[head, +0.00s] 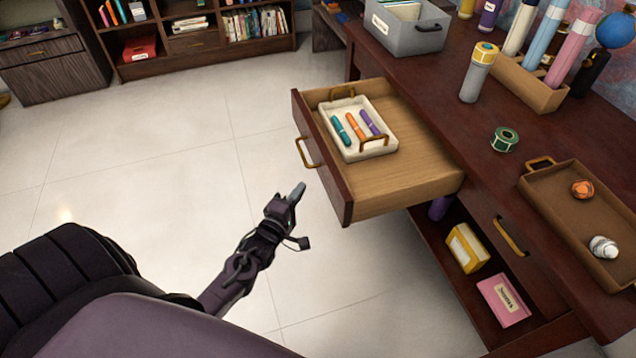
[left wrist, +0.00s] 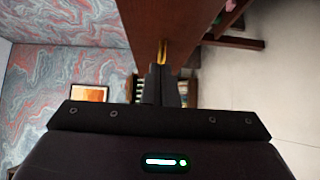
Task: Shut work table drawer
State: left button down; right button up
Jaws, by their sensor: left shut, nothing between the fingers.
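The work table drawer (head: 410,178) stands pulled out from the dark wooden work table (head: 450,110). A brass handle (head: 305,152) is on its front panel. Inside lies a white tray (head: 378,152) with several coloured markers. My left gripper (head: 298,190) is shut and empty, in front of the drawer's front panel, below and left of the handle in the picture. I cannot tell whether it touches the panel. In the left wrist view, the closed fingers (left wrist: 162,82) point towards a brass-coloured handle (left wrist: 162,52) beside a reddish wooden surface. My right gripper is not in view.
On the table top are a grey file box (head: 410,30), a grey bottle (head: 478,75), a green tape roll (head: 505,139) and a brown tray (head: 570,215). A lower shelf holds a yellow box (head: 466,247) and a pink box (head: 503,299). The floor left of the drawer is clear.

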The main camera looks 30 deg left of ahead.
aim_at(324, 173)
pick_arm(q)
jog(key=w, duration=0.1)
jog(key=w+d, duration=0.1)
jog(key=w, duration=0.1)
jog(key=w+d, duration=0.1)
jog(key=w, duration=0.1)
jog(key=shift+d, duration=0.2)
jog(key=shift+w+d, duration=0.1)
jog(key=shift+w, duration=0.05)
